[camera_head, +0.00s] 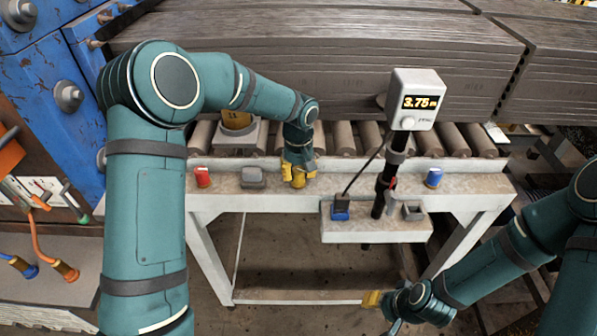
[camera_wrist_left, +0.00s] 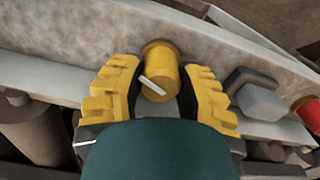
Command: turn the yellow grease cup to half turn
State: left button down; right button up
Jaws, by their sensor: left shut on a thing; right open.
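The yellow grease cup (camera_wrist_left: 158,64) sits on the front rail of the roller table, with a white line mark slanting across its face in the left wrist view. My left gripper (camera_head: 298,174) is at the cup, one yellow padded finger on each side of it. It is shut on the cup, and in the head view its fingers mostly hide the cup. My right gripper (camera_head: 372,299) is open at the lower right, low in front of the table and away from the cups.
A red cup (camera_head: 203,178), a grey cup (camera_head: 254,178) and a blue cup (camera_head: 433,178) sit along the same rail (camera_head: 345,180). A display unit (camera_head: 413,98) reading 3.75 stands on a post over a small shelf (camera_head: 375,233).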

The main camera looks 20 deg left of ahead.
aim_at(299, 170)
pick_arm(q)
jog(key=m, duration=0.6)
jog(key=shift+p, duration=0.35)
jog(key=m, duration=0.6)
jog(key=shift+p, duration=0.4)
jog(key=c, duration=0.6)
grip_release()
jog(key=shift+o, duration=0.2)
jog(key=shift+r, duration=0.1)
jog(key=shift+r, duration=0.1)
jog(key=shift+w+a+r, duration=0.1)
jog(key=shift+w+r, duration=0.05)
jog(key=shift+r, duration=0.4)
jog(key=shift+s+d+r, duration=0.1)
jog(key=shift+s+r, duration=0.05)
jog(key=shift+r, duration=1.5)
jog(key=shift+s+d+r, duration=0.1)
jog(key=shift+r, duration=1.55)
